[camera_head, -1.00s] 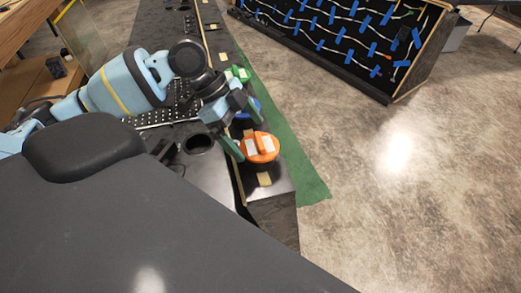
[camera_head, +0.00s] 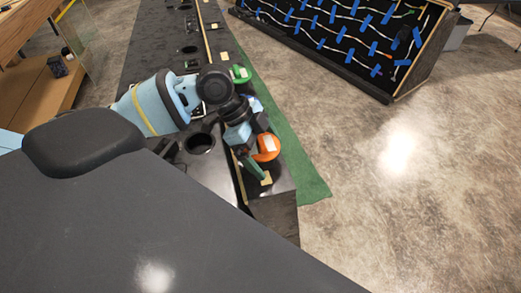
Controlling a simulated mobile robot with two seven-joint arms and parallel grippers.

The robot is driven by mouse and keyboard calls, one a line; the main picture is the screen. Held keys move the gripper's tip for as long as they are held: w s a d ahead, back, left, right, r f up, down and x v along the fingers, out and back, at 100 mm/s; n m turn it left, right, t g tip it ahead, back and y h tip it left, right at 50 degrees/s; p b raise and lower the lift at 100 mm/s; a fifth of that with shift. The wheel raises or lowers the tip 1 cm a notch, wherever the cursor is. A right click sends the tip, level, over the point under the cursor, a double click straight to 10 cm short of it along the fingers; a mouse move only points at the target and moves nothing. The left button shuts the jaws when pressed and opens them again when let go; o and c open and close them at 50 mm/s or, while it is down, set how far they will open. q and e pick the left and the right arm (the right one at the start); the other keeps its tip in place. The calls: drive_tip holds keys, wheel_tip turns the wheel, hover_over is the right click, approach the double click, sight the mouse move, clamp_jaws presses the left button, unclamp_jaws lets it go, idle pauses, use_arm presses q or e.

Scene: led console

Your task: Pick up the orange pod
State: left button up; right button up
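The orange pod (camera_head: 270,155) is a round disc with a white label. It sits on the dark console top (camera_head: 272,203) near its right edge, and its left part is hidden behind my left gripper (camera_head: 263,154). The gripper's green near finger comes down in front of the pod on its lower left side. A dark part of the gripper shows at the pod's far side, but that fingertip is unclear. The fingers look apart, around the pod; contact cannot be made out. My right gripper is not in view.
A green pod (camera_head: 240,73) sits farther back on the console. An empty round hole (camera_head: 200,143) lies left of the gripper. A wired panel (camera_head: 340,40) stands at the back right.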

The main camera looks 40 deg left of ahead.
use_arm(q)
drive_tip(key=c, duration=0.9)
wheel_tip(320, 180, up, 10)
drive_tip(key=shift+r, duration=0.1)
